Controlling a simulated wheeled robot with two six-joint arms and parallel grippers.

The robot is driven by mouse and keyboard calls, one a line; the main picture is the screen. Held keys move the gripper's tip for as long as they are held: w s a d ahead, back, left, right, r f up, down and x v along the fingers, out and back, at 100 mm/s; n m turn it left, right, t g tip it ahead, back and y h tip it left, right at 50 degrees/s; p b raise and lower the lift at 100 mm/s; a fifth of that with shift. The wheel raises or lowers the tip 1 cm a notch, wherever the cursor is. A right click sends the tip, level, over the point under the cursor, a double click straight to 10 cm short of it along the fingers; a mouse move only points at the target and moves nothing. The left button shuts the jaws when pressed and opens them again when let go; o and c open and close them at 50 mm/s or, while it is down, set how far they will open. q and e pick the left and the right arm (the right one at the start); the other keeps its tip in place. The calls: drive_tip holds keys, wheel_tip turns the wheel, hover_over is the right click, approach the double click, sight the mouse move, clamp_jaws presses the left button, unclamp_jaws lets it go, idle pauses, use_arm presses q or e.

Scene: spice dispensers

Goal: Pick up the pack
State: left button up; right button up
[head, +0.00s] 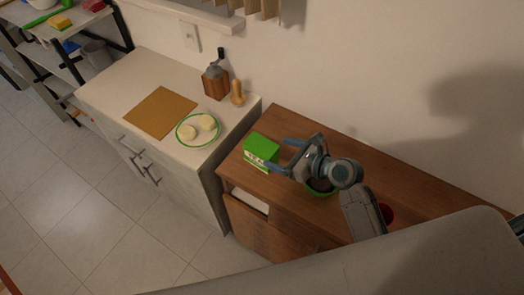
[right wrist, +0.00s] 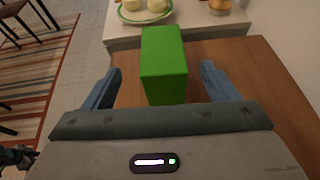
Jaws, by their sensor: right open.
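The pack is a green box (head: 262,149) with a white label, standing upright at the left end of the brown wooden cabinet top. In the right wrist view the pack (right wrist: 164,65) stands between the two blue fingers. My right gripper (head: 278,157) is open, with its fingers apart on either side of the pack. In the right wrist view, gaps show between the pack and both fingers of the gripper (right wrist: 160,88). My left gripper is not in view.
A green bowl (head: 321,191) and a red item (head: 387,213) stand on the brown cabinet (head: 410,180), near my right arm. The white counter (head: 150,75) on the left holds a plate (head: 186,142), a cutting board (head: 160,112), a grinder (head: 215,82) and a wooden shaker (head: 238,94).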

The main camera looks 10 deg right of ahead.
sight(268, 148)
drive_tip(key=b+x, duration=0.1)
drive_tip(key=x, duration=0.2)
drive_tip(key=shift+w+d+f, duration=0.1)
drive_tip(key=shift+w+f, duration=0.1)
drive_tip(key=shift+f, duration=0.05)
drive_tip(key=shift+w+f+b, duration=0.1)
drive_tip(key=shift+w+b, duration=0.1)
drive_tip(key=shift+b, duration=0.1)
drive_tip(key=b+x, duration=0.3)
drive_tip(key=b, duration=0.2)
drive_tip(key=shift+a+f, duration=0.2)
drive_tip(key=shift+a, duration=0.15)
drive_tip(key=shift+w+a+f+b, duration=0.15)
drive_tip(key=shift+w+a+b, duration=0.15)
drive_tip(key=shift+w, duration=0.2)
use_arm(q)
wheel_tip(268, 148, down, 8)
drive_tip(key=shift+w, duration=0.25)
use_arm(e)
drive_tip(key=c, duration=1.2)
